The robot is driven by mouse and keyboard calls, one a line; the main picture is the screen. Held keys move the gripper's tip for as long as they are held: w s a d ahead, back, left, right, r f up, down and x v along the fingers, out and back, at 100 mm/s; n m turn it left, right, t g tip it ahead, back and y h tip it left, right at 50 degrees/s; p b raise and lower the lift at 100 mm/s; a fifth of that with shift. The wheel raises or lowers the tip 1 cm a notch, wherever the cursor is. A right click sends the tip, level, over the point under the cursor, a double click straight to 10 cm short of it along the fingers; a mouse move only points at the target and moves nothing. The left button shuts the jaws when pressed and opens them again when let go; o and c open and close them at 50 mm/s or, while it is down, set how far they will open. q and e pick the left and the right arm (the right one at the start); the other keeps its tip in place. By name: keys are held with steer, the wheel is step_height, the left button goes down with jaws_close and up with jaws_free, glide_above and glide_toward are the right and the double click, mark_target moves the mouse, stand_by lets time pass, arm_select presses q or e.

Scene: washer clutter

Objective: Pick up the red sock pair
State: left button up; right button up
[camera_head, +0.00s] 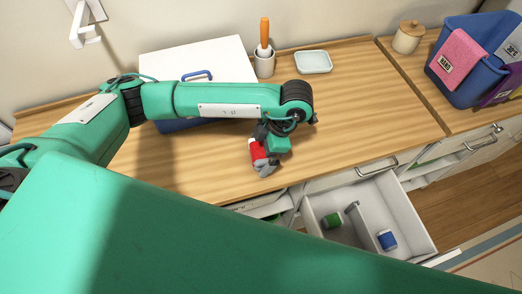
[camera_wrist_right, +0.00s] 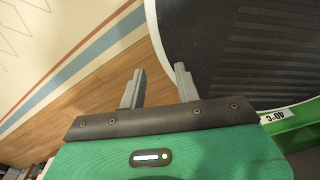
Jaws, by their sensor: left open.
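The red sock pair (camera_head: 257,150) is a small red roll with a pale end, near the front edge of the wooden counter (camera_head: 380,110). My left gripper (camera_head: 265,168) points down at it, its fingers right at the roll and partly hidden by it and by the wrist. The jaws are open, and I cannot tell whether they touch the roll. My right gripper (camera_wrist_right: 159,72) is open and empty in the right wrist view, away from the counter.
An open white drawer (camera_head: 410,212) with a divider holds a green roll (camera_head: 331,221) and a blue roll (camera_head: 387,240). A white-lidded box (camera_head: 215,55), a cup (camera_head: 264,64) with an orange-handled tool and a pale dish (camera_head: 314,62) stand behind. A blue basket (camera_head: 466,85) is at right.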

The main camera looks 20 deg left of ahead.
arm_select(q)
steer(key=shift+f, duration=0.15)
steer(key=c, duration=0.9)
steer(key=shift+c, duration=0.9)
